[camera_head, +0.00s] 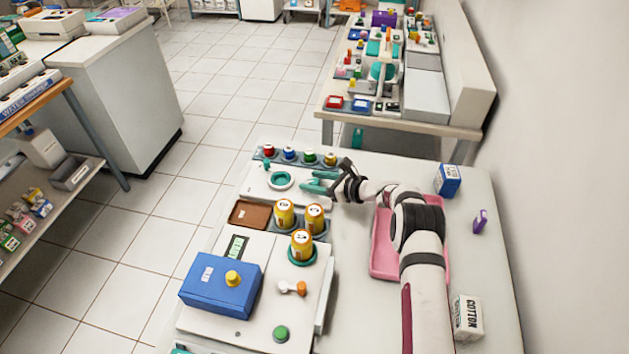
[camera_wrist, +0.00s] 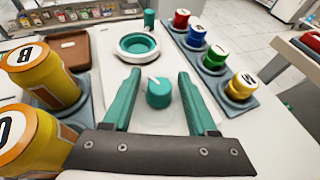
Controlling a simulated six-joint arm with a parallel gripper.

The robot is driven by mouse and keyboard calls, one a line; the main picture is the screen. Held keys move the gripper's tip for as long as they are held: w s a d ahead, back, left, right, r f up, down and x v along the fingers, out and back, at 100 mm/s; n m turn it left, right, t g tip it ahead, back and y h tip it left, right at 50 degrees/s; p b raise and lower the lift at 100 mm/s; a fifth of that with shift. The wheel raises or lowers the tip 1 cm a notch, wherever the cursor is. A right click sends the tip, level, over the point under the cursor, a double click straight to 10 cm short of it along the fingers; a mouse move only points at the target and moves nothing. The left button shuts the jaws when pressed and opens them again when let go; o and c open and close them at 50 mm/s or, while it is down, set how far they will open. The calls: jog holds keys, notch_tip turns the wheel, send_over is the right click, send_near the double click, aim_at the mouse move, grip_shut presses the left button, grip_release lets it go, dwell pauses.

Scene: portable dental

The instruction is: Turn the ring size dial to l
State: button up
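A round teal knob with a white pointer mark on top, which looks like the dial (camera_wrist: 159,94), stands on a white panel in the wrist view. My gripper (camera_wrist: 159,73) is open, with one teal finger on each side of the knob and visible gaps between. In the head view my gripper (camera_head: 319,182) is over the right part of the white panel (camera_head: 258,196), and I cannot make out the knob there.
A teal ring (camera_head: 280,179) lies beyond the knob. A rack of coloured jars (camera_head: 310,157) lines the panel's far edge. Yellow lettered cans (camera_head: 285,213) and a brown tray (camera_head: 249,214) stand on the near side. A pink tray (camera_head: 384,250) lies under my arm.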

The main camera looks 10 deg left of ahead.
grip_shut()
jog(key=shift+r+n+g, duration=0.1)
jog(key=shift+n+g, duration=0.4)
jog(key=shift+g, duration=0.1)
jog(key=shift+n+g+y, duration=0.3)
jog(key=shift+o, duration=1)
grip_release()
jog(key=v, duration=1.5)
jog(key=shift+s+d+r, duration=0.15)
jog(key=shift+d+r, duration=0.05)
jog(key=shift+d, duration=0.1)
